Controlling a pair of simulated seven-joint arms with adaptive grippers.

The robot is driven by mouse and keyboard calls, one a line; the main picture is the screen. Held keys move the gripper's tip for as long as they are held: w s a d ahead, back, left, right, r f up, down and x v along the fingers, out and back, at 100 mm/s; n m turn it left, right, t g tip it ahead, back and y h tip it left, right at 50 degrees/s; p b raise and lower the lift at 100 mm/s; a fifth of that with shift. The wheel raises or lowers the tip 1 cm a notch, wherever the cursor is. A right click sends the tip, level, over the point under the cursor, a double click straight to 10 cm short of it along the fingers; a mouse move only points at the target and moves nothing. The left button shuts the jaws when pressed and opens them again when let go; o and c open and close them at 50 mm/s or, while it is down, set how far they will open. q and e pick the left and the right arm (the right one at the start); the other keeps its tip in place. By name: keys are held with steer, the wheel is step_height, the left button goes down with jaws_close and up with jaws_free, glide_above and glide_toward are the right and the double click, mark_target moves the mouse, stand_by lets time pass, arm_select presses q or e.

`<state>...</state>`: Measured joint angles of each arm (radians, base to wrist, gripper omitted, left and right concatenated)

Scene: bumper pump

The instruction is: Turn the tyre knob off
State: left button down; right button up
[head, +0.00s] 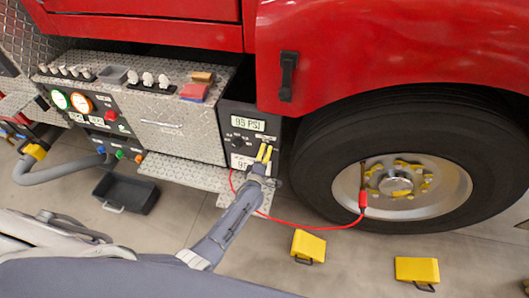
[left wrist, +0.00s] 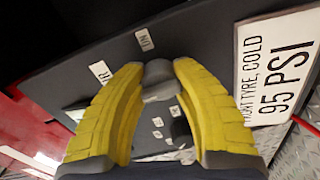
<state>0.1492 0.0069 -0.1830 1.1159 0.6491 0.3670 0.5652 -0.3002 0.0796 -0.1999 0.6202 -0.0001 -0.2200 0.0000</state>
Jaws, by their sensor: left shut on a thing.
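The tyre panel (head: 274,118) is dark, with a 95 PSI readout (head: 248,124) at its top, left of the wheel in the head view. My left gripper (head: 264,152) has yellow fingers and is at the lower right of this panel. In the left wrist view, the fingers are closed on either side of a small grey knob (left wrist: 158,72), with small white labels around it. The fingers hide part of the knob and some labels. In the head view my gripper hides the knob. My right gripper is not in view.
A red hose (head: 330,227) runs from below the panel to the wheel of the large tyre (head: 310,160). Yellow chocks (head: 308,246) lie on the floor. A black bin (head: 125,193) stands at left. A white placard (left wrist: 250,95) reads 95 PSI.

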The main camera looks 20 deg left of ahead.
arm_select(q)
steer(key=shift+d+f, duration=0.1)
steer(key=shift+d, duration=0.15)
steer(key=c, duration=1.3)
jaws_free()
steer(key=o, duration=0.4)
steer(key=shift+a, duration=0.1)
steer(key=s, duration=1.2)
steer(key=shift+d+r, duration=0.2)
steer(key=shift+r, duration=0.25)
